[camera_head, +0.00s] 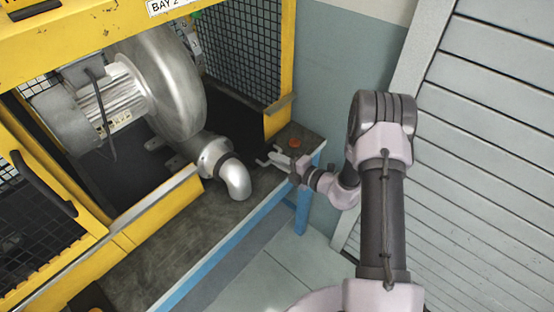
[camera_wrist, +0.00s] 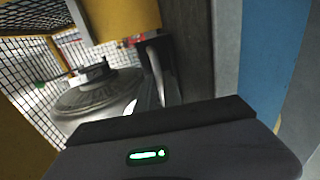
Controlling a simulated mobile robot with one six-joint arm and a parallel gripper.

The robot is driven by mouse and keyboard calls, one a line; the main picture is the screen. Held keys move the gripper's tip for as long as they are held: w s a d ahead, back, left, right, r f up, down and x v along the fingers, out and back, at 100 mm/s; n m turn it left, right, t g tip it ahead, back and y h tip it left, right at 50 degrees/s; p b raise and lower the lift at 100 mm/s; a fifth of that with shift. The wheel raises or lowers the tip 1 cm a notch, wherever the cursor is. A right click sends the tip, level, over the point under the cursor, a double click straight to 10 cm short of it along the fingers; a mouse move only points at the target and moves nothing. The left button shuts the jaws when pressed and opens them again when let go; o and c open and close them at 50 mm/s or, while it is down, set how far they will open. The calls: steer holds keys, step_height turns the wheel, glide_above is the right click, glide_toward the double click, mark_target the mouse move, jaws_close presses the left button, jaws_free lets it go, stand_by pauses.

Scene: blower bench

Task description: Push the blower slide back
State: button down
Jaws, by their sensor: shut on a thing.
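The blower (camera_head: 180,90) is a silver round housing with a ribbed motor, sitting inside a yellow frame. My gripper (camera_head: 268,159) is right of the pipe's end, low at the bench's right end, apart from the pipe. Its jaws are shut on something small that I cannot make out. In the wrist view, the grey rounded blower housing (camera_wrist: 95,95) shows behind the yellow post. The wrist body covers the lower part of that view, and the fingertips' grip is hidden. I cannot pick out the slide itself.
The yellow frame (camera_head: 240,20) has black mesh panels (camera_head: 240,60). A yellow mesh door (camera_head: 45,220) stands open at left. A red-orange knob (camera_head: 295,142) is beside my gripper. The bench (camera_head: 150,265) has a blue front edge. A grey slatted shutter (camera_head: 480,160) is at right.

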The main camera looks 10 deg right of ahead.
mark_target(265, 151)
stand_by(0.7)
steer(key=x, duration=0.2)
steer(key=r+x, duration=0.1)
steer(key=x, duration=0.1)
steer(key=p+x, duration=0.1)
steer(key=x, duration=0.1)
steer(key=shift+w+a+r, duration=0.1)
steer(key=shift+w+a, duration=0.15)
steer(key=shift+w, duration=0.1)
steer(key=c, duration=1.5)
jaws_free()
steer(key=shift+s+d+r, duration=0.1)
steer(key=shift+s+r, duration=0.05)
steer(key=shift+s, duration=0.1)
steer(key=p+v, duration=0.4)
steer(key=v, duration=1.3)
steer(key=shift+d+p, duration=0.15)
steer(key=shift+p, duration=0.15)
